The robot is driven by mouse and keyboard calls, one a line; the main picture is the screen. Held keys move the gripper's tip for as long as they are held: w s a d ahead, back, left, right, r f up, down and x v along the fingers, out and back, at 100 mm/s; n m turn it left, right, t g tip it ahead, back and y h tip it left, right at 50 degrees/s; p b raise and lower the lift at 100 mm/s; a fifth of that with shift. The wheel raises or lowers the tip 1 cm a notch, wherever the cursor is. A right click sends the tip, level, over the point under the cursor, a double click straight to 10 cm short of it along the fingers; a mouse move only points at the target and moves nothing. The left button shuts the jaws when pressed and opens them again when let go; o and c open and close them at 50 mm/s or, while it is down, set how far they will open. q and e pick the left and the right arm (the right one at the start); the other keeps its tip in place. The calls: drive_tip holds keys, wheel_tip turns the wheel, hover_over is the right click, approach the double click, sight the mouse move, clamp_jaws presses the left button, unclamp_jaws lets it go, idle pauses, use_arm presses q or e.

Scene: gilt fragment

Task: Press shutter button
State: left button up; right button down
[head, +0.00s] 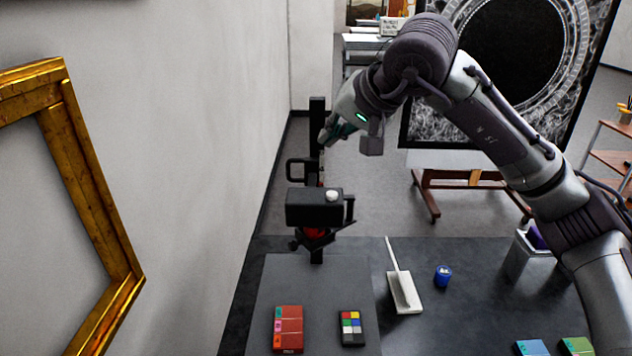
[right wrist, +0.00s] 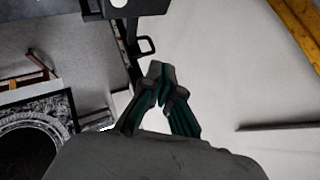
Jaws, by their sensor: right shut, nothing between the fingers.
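A black camera (head: 310,208) is mounted on a dark upright post (head: 317,120) near the left wall. A pale round shutter button (head: 333,195) sits on its top, toward the right. My right gripper (head: 326,136) is shut and empty, beside the post and apart from the button, higher in the picture. In the right wrist view its fingertips (right wrist: 163,84) meet near a black loop handle (right wrist: 146,46). The camera body (right wrist: 150,7) is cut off by the top edge there. My left gripper is in neither view.
A gold frame (head: 85,150) hangs on the left wall. The dark table holds a red box (head: 288,330), a colour-patch block (head: 351,328), a white tray (head: 404,293) and a blue jar (head: 443,275). A large dark picture (head: 520,60) stands behind my right arm.

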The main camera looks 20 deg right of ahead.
sight(335, 194)
drive_tip(key=f+b, duration=0.4)
drive_tip(key=f, duration=0.1)
drive_tip(key=d+f+b, duration=0.1)
drive_tip(key=f+b, duration=0.1)
drive_tip(key=shift+f, duration=0.4)
drive_tip(key=shift+f+b, duration=0.25)
drive_tip(key=shift+b, duration=0.05)
use_arm(q)
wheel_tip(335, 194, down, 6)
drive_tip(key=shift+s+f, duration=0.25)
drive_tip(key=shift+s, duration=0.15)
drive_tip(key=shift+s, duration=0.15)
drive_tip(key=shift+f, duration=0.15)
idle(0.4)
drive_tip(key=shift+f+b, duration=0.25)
drive_tip(key=shift+b, duration=0.15)
use_arm(e)
drive_tip(key=shift+f, duration=0.35)
